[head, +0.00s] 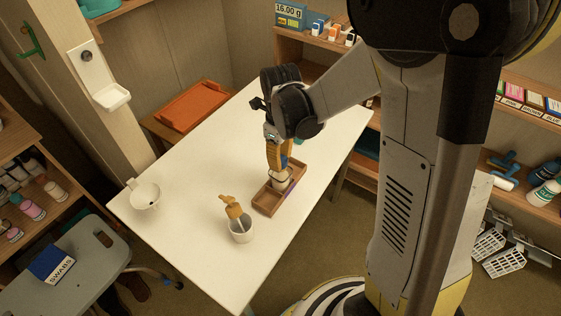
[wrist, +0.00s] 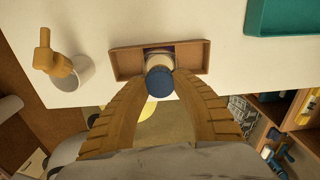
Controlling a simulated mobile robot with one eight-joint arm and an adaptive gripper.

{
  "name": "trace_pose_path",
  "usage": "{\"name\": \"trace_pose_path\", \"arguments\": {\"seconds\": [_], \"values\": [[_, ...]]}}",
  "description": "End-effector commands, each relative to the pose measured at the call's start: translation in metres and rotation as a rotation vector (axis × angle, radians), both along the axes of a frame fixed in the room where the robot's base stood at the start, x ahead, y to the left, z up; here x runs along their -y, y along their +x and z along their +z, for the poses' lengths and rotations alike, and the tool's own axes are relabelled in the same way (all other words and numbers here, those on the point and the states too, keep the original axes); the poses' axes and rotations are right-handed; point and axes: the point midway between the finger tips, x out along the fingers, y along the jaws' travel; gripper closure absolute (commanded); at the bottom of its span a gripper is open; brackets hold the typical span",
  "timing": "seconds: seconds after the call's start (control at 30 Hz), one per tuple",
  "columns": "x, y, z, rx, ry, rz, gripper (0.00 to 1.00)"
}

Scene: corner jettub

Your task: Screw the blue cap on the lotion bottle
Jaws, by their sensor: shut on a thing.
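My gripper (head: 281,166) points down over the wooden tray (head: 265,201) on the white table. Its two yellow-brown fingers are shut on the blue cap (wrist: 160,83), one on each side; a bit of the cap's blue also shows between them in the head view. The pale lotion bottle (head: 281,182) stands in the tray straight below the cap. In the wrist view the bottle's whitish top (wrist: 158,60) shows just behind the cap. I cannot tell whether the cap sits on the bottle's neck or just above it, because the fingers and cap hide the joint.
A white cup (head: 241,233) with a tan-headed tool stands left of the tray, close by. A white bowl (head: 145,197) is at the table's left end. Something purple lies in the tray. A teal tray (wrist: 285,18) lies at the wrist view's upper right. The table's far part is clear.

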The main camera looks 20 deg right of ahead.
Motion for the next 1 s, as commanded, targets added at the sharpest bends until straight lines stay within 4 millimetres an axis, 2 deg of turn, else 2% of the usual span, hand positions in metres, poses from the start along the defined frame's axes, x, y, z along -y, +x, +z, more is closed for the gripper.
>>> {"name": "trace_pose_path", "arguments": {"seconds": [0.13, 0.47, 0.5, 0.53, 0.57, 0.87, 1.0], "values": [[0.000, 0.000, -0.001, 0.000, 0.000, -0.090, 1.00], [0.000, 0.000, 0.000, 0.000, 0.000, -0.091, 1.00], [0.000, 0.000, 0.000, 0.000, 0.000, -0.090, 0.57], [0.000, 0.000, 0.000, 0.000, 0.000, -0.090, 0.48], [0.000, 0.000, 0.000, 0.000, 0.000, -0.090, 0.46], [0.000, 0.000, 0.001, 0.000, 0.000, -0.089, 0.46], [0.000, 0.000, 0.014, 0.000, 0.000, -0.089, 0.46]]}}
